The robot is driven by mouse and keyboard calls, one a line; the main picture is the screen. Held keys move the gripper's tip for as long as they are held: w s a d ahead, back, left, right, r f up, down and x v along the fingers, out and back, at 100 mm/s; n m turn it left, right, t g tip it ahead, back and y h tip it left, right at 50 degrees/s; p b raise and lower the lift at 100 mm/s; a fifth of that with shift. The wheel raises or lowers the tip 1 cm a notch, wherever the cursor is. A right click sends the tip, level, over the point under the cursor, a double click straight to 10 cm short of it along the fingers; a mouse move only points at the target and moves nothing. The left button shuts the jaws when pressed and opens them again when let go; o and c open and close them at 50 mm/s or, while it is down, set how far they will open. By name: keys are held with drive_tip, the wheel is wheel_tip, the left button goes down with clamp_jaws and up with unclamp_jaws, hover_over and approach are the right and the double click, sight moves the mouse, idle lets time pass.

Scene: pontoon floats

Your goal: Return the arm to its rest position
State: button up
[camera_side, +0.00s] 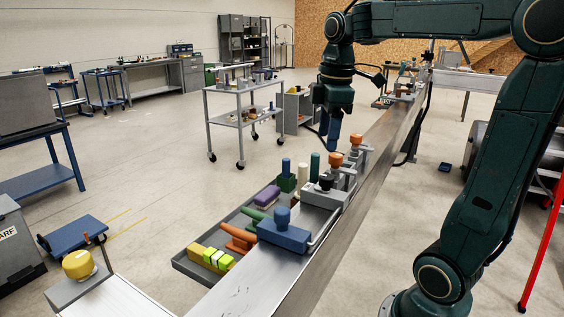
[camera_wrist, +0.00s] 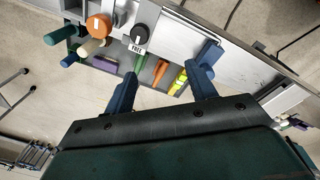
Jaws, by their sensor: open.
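My gripper (camera_side: 331,138) hangs from my dark green arm in the side view, pointing down above the far part of the work. Its blue fingers are apart with nothing between them, and they also show spread in the wrist view (camera_wrist: 168,72). It is clear of the grey tray (camera_side: 190,268) and the pieces in it. The tray holds yellow blocks (camera_side: 211,258), an orange piece (camera_side: 240,240), a purple block (camera_side: 267,197) and green pieces. A blue block with a round knob (camera_side: 284,234) sits by the tray's near right side.
A grey unit with a black knob (camera_side: 325,182) and an orange-topped post (camera_side: 336,160) stand beside the tray on the long metal bench (camera_side: 378,150). A wheeled trolley (camera_side: 238,123) stands behind. Open floor lies left of the tray.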

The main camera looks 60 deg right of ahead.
drive_tip(key=s+a+f+m+t, duration=0.2)
drive_tip(key=s+a+f+m, duration=0.1)
drive_tip(key=a, duration=0.3)
drive_tip(key=s+a+f+m+t, duration=0.2)
drive_tip(key=s+a+f+m, duration=0.2)
drive_tip(key=s+a, duration=0.2)
drive_tip(key=shift+a+t, duration=0.15)
drive_tip(key=shift+t, duration=0.15)
